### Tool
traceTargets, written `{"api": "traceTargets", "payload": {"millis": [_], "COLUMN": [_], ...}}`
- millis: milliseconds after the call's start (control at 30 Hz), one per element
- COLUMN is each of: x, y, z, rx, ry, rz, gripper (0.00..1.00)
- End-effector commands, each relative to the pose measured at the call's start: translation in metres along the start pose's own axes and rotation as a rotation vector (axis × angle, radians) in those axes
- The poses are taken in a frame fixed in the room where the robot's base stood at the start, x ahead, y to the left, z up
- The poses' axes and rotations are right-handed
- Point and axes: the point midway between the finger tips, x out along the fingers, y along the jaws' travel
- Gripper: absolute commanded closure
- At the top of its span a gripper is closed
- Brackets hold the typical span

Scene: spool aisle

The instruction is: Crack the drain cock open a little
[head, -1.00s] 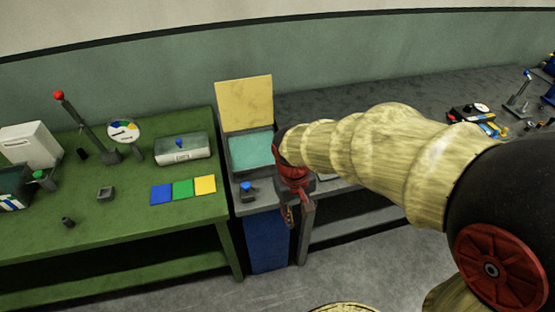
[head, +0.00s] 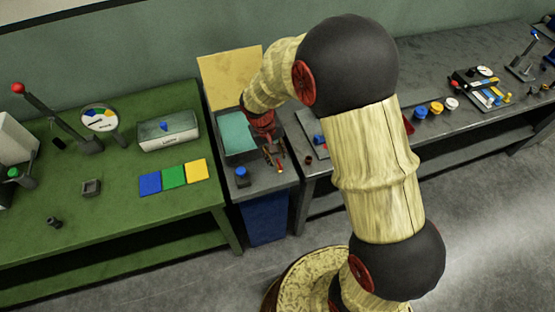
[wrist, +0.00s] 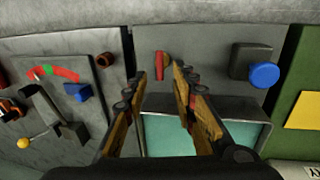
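A small red lever (wrist: 163,66), which looks like the drain cock, stands on the grey ledge of the basin unit in the wrist view. My gripper (wrist: 160,74) is open, its two wood-coloured fingers on either side of the line to the lever. The lever shows in the gap between the tips, and I cannot tell whether they touch it. In the head view my gripper (head: 273,153) points down over the right part of the ledge, and its fingers and the lever are hard to tell apart. The teal basin (head: 237,134) lies behind.
A blue knob (head: 241,173) sits on the same ledge, also in the wrist view (wrist: 264,75). A yellow panel (head: 229,78) stands behind the basin. A green table (head: 110,205) adjoins on the left. A grey bench (head: 440,125) with panels and knobs adjoins on the right.

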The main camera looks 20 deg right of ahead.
Motion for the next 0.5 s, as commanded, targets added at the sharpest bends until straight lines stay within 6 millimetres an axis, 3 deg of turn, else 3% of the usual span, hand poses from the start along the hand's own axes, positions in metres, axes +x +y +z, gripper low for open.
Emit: {"api": "traceTargets", "payload": {"millis": [200, 500], "x": [0.029, 0.037], "y": [0.000, 0.000], "z": [0.000, 0.000], "rx": [0.000, 0.000], "ry": [-0.001, 0.001], "rz": [0.001, 0.000], "gripper": [0.73, 0.73]}}
